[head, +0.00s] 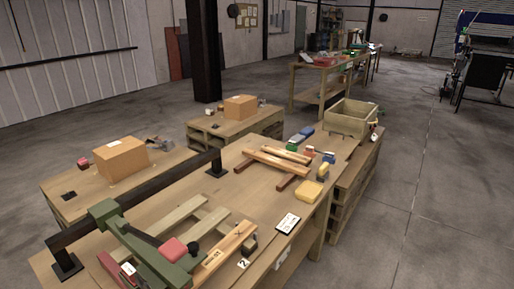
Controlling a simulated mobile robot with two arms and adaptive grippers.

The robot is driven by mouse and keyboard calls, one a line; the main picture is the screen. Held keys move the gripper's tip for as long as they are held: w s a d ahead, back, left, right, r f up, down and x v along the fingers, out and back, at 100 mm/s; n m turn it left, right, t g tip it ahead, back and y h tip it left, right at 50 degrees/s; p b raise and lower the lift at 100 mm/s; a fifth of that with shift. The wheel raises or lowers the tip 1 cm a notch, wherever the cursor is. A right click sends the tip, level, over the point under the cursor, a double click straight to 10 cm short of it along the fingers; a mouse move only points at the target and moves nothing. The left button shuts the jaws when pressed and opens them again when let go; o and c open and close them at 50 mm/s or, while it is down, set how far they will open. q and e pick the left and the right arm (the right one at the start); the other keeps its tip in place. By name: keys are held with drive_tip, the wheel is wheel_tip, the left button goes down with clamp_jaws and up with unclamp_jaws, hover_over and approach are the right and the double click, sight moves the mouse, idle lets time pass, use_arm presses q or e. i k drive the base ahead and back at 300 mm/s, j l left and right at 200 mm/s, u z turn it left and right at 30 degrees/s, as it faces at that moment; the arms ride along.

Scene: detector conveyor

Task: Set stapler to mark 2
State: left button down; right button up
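I cannot tell for sure which thing is the stapler. A small dark, blocky object (250,245) sits beside a light wooden board (230,246) near the front of the workbench. A small white tag (243,264) with a black 2 lies in front of it. A red block (173,250) with a dark knob at its right sits on a green fixture (150,250) to the left. A small red and white item (128,268) shows at the front left. Neither of my grippers is in view.
A dark rail (140,208) spans the workbench's left side. Wooden bars (275,162), a yellow block (308,191) and a white card (288,223) lie on the bench. Cardboard boxes (121,158) stand on tables behind. A wooden crate (350,116) stands beyond. Floor at right is clear.

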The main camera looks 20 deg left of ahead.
sight(155, 270)
drive_tip(key=u, duration=1.3)
